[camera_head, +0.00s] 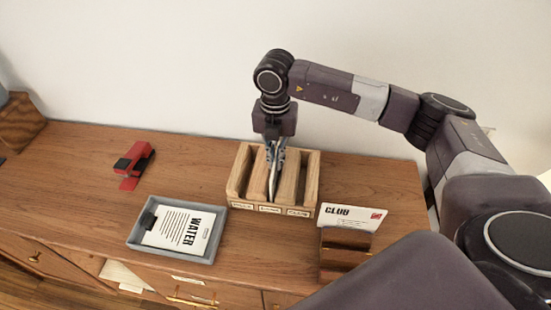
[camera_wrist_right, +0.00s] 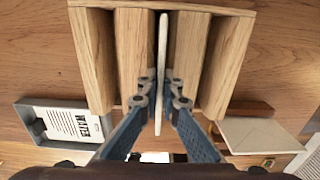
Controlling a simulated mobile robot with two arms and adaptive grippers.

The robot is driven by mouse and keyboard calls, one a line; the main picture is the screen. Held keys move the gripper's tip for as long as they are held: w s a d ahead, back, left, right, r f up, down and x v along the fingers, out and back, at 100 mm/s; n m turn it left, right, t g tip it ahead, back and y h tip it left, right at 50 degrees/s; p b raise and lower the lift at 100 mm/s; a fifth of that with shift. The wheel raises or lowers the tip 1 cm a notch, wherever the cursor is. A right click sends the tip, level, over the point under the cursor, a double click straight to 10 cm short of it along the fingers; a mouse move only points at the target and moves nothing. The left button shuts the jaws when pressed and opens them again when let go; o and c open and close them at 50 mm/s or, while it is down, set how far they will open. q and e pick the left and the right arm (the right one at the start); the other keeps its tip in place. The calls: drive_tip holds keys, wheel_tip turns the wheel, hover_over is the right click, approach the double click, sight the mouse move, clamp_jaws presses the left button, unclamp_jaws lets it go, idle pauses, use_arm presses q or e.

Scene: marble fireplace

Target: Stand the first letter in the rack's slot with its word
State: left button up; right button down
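The wooden rack (camera_head: 236,186) stands on the sideboard by the wall, with upright dividers and small word labels on its front, too small to read surely. My right gripper (camera_head: 276,150) is above the rack, pointing down. It is shut on a thin white letter (camera_head: 272,182), which stands edge-on and upright in the rack's middle slot. In the right wrist view the letter (camera_wrist_right: 162,45) runs between the dividers, with a fingertip on each side. Its printed face is hidden. My left gripper is not in view.
A card marked CLUB (camera_head: 350,216) stands in a small wooden holder (camera_head: 334,263) right of the rack. A red stapler-like object (camera_head: 134,160) lies at left. The sideboard (camera_head: 75,190) has clear room between these.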

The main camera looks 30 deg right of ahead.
drive_tip(key=c, duration=2.1)
unclamp_jaws()
drive_tip(key=shift+r+p, duration=2.75)
drive_tip(key=shift+r, duration=1.8)
